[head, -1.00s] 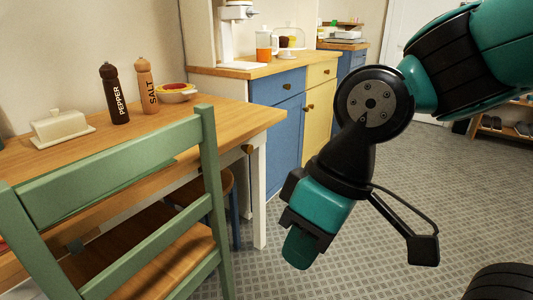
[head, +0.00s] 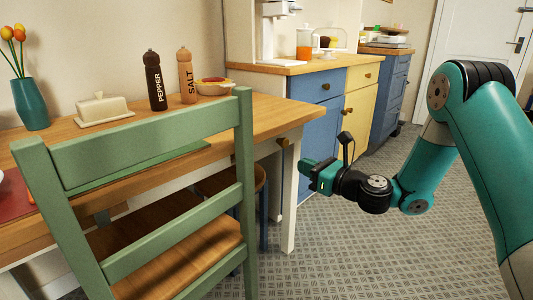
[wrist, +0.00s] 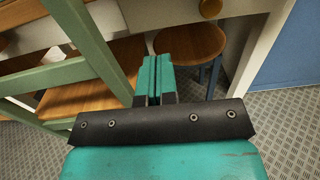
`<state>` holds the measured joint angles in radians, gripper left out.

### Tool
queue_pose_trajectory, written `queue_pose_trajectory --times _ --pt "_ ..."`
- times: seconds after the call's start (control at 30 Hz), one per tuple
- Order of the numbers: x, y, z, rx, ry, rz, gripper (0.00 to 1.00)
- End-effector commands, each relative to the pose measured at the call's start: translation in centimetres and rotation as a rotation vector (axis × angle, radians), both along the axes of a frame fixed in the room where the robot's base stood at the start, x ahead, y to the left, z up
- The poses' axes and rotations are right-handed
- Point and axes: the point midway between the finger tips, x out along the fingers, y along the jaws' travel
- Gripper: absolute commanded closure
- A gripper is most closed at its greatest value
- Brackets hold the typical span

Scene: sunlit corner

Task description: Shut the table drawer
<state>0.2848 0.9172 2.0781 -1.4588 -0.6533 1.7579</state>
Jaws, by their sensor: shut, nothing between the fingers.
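The wooden table (head: 262,112) has a pale drawer front with a round wooden knob (head: 283,142) near its right end. The knob also shows at the top of the wrist view (wrist: 210,8). I cannot tell how far the drawer stands out; the chair hides much of that side. My gripper (head: 304,170) is shut and empty, its teal fingers together. In the head view it appears just right of the white table leg, lower than the knob. In the wrist view the fingers (wrist: 158,72) point toward the table's underside, below and left of the knob.
A green chair (head: 243,190) stands against the table, left of my gripper. A round wooden stool (wrist: 185,45) is under the table. Salt, pepper, a pie and a butter dish stand on top. Blue and yellow cabinets (head: 315,120) stand behind; the floor at right is open.

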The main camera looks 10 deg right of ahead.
Motion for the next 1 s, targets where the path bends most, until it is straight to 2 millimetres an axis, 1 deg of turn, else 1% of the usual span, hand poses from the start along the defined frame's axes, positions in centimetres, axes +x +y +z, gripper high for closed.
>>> queue_pose_trajectory --times 0.03,0.2,0.33,0.7,0.97,1.0 --pt "0.3 0.2 0.4 0.004 0.002 0.0 1.0" --pt "1.7 1.4 0.9 0.002 0.001 0.004 1.0" --pt "2.4 1.8 1.0 0.001 0.002 0.003 1.0" --pt "3.8 3.1 0.9 -0.002 0.001 0.005 1.0" --pt "5.8 4.6 0.9 -0.004 0.0 0.006 1.0" --pt "6.6 5.2 0.2 -0.006 -0.006 0.008 1.0"
